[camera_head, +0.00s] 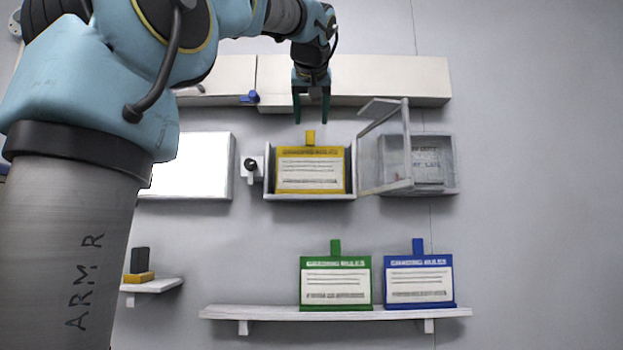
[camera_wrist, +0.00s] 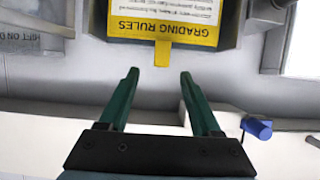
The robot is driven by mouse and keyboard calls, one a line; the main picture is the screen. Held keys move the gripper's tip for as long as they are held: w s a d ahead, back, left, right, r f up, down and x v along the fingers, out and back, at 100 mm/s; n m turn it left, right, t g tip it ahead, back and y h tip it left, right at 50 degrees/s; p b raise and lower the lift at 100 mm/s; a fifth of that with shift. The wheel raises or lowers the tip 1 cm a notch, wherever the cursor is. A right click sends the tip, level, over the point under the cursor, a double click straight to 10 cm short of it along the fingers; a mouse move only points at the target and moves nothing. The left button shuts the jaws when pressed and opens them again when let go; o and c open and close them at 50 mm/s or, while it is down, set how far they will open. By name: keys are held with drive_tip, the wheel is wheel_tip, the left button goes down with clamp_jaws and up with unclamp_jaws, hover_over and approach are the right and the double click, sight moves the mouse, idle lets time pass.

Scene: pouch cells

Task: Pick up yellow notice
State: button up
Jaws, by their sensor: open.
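The yellow notice (camera_head: 310,170) stands upright in a grey open-fronted wall holder (camera_head: 310,197), its yellow tab pointing up. In the wrist view the notice (camera_wrist: 187,31) appears upside down, with "GRADING RULES" on its edge and the tab between the lines of my fingers. My gripper (camera_head: 311,120) is open and empty, pointing down just above the tab. In the wrist view my gripper's green fingertips (camera_wrist: 160,72) are apart, short of the tab and not touching it.
A green notice (camera_head: 336,280) and a blue notice (camera_head: 419,280) stand on a lower shelf (camera_head: 260,312). Right of the holder is a grey box (camera_head: 452,178) with an open hinged frame (camera_head: 387,150). A white ledge (camera_head: 390,78) runs behind my gripper. A dark knob (camera_head: 250,164) sits left.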

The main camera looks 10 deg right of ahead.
sight(310, 131)
drive_tip(key=p+x, duration=0.2)
drive_tip(key=x, duration=0.3)
drive_tip(key=shift+w+a+p, duration=0.1)
drive_tip(key=shift+w+p, duration=0.2)
drive_tip(key=shift+w, duration=0.15)
drive_tip(key=shift+w+f, duration=0.3)
drive_tip(key=shift+w, duration=0.1)
clamp_jaws()
idle(0.8)
